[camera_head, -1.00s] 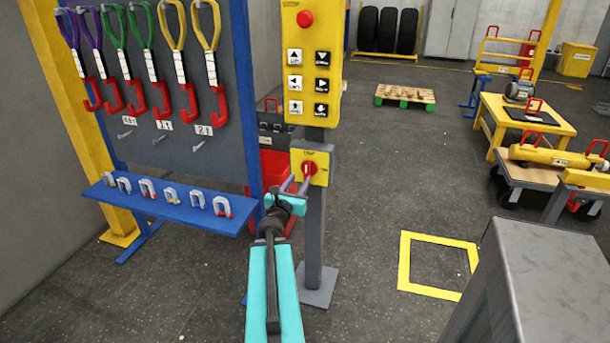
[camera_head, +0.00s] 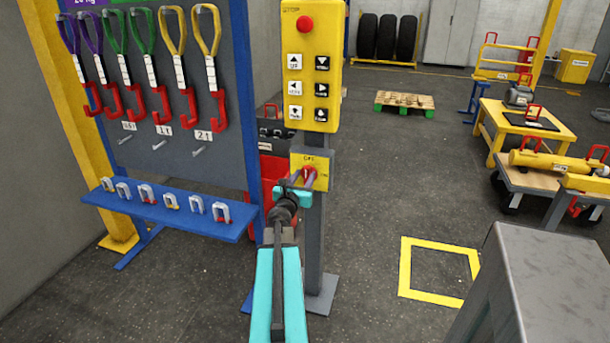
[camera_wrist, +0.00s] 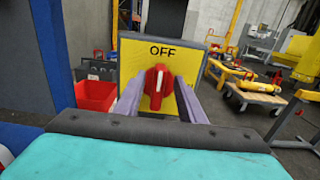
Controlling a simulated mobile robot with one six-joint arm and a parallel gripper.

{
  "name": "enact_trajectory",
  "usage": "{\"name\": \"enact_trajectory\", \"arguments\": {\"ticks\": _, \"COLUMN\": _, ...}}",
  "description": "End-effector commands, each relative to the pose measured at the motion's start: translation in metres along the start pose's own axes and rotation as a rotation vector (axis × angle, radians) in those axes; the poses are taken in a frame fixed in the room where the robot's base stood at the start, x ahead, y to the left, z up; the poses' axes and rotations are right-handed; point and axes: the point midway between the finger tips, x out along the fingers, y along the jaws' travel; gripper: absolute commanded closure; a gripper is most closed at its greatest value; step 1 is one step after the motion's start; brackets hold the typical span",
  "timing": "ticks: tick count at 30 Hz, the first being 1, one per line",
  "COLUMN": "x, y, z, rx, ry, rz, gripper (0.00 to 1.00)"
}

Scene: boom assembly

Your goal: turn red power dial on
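The red power dial (camera_wrist: 157,88) sits on a yellow plate (camera_wrist: 128,62) marked OFF. Its white line stands nearly upright, toward the OFF label. In the head view the dial (camera_head: 309,171) is below the yellow button panel and partly hidden by my gripper (camera_head: 301,180). In the wrist view my gripper (camera_wrist: 160,83) has its two purple fingers on either side of the dial. Yellow plate shows between each finger and the dial, so it looks open around the dial. Whether a fingertip touches the dial is unclear.
The yellow button panel (camera_head: 311,75) with a red stop button is above the dial on a grey post (camera_head: 314,235). A blue rack (camera_head: 170,208) with slings and shackles stands close on the left. A grey block (camera_head: 545,280) is at the lower right.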

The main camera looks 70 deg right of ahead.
Motion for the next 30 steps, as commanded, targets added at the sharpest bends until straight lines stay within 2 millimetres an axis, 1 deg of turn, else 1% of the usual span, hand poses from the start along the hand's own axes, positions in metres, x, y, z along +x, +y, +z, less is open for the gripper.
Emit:
{"name": "enact_trajectory", "arguments": {"ticks": 1, "x": 0.006, "y": 0.001, "z": 0.0, "rx": 0.0, "ry": 0.0, "rz": 0.0, "gripper": 0.64}}
{"name": "enact_trajectory", "arguments": {"ticks": 7, "x": 0.016, "y": 0.001, "z": 0.0, "rx": 0.0, "ry": 0.0, "rz": 0.001, "gripper": 0.64}}
{"name": "enact_trajectory", "arguments": {"ticks": 19, "x": 0.018, "y": 0.001, "z": 0.0, "rx": 0.0, "ry": 0.0, "rz": 0.001, "gripper": 0.64}}
{"name": "enact_trajectory", "arguments": {"ticks": 20, "x": 0.018, "y": 0.001, "z": 0.0, "rx": 0.0, "ry": 0.0, "rz": 0.001, "gripper": 0.66}}
{"name": "enact_trajectory", "arguments": {"ticks": 21, "x": 0.018, "y": 0.001, "z": 0.0, "rx": 0.0, "ry": 0.0, "rz": 0.001, "gripper": 0.72}}
{"name": "enact_trajectory", "arguments": {"ticks": 26, "x": 0.018, "y": 0.001, "z": 0.0, "rx": 0.0, "ry": 0.0, "rz": 0.001, "gripper": 0.99}}
{"name": "enact_trajectory", "arguments": {"ticks": 27, "x": 0.018, "y": 0.001, "z": 0.0, "rx": 0.0, "ry": 0.0, "rz": 0.001, "gripper": 1.0}}
{"name": "enact_trajectory", "arguments": {"ticks": 28, "x": 0.013, "y": 0.001, "z": 0.0, "rx": 0.0, "ry": 0.0, "rz": 0.002, "gripper": 1.0}}
{"name": "enact_trajectory", "arguments": {"ticks": 30, "x": 0.016, "y": 0.001, "z": 0.0, "rx": 0.0, "ry": 0.0, "rz": 0.001, "gripper": 1.0}}
